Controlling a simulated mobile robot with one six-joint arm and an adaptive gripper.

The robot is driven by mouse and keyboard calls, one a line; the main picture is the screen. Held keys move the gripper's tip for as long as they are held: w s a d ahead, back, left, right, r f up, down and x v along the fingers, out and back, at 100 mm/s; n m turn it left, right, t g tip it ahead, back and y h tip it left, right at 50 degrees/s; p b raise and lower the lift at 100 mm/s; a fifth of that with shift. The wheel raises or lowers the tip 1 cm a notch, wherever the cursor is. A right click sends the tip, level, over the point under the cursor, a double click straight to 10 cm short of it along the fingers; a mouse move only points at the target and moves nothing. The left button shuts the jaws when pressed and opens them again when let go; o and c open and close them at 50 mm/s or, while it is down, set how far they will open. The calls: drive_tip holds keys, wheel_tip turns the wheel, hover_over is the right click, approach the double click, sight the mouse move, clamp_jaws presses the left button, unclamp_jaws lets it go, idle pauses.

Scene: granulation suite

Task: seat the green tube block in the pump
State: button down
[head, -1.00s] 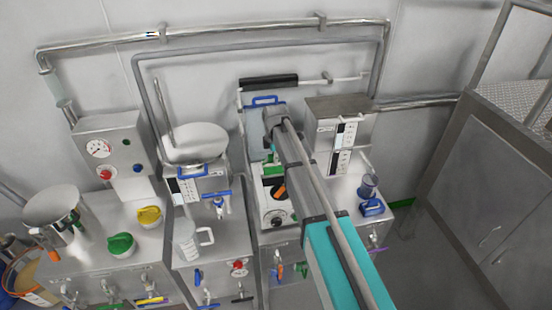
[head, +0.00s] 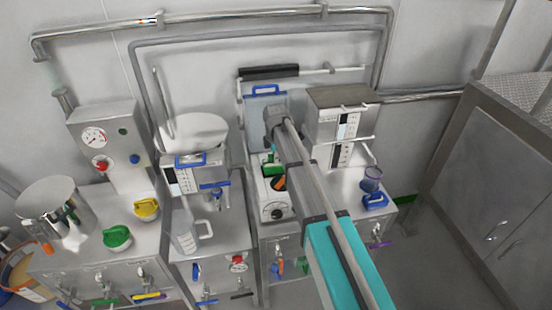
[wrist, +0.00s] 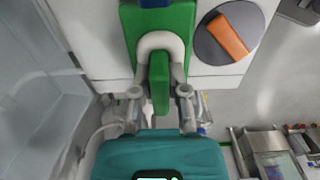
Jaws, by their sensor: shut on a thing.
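The green tube block (wrist: 158,75) is in the wrist view, with a pale U-shaped tube looped over it. My gripper (wrist: 158,92) is shut on it, one finger on each side. A wider green part (wrist: 178,22) lies directly beyond, against the white pump (wrist: 108,35) with its orange knob (wrist: 228,36). I cannot tell how far the block is into the pump. In the head view the pump (head: 275,212) stands on the steel bench, with green (head: 273,168) showing at its top beside my arm. My gripper's fingertips are hidden there.
A steel instrument box (head: 335,118) stands right of the pump, with a blue-based cup (head: 372,180) in front. A clear jug (head: 187,238) and a scale (head: 185,178) are to the left. A blue-handled panel (head: 265,100) stands behind the pump.

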drive_tip(key=shift+f+b, duration=1.15)
drive_tip(key=shift+f, duration=0.25)
drive_tip(key=c, duration=0.6)
unclamp_jaws()
drive_tip(key=shift+r, duration=0.15)
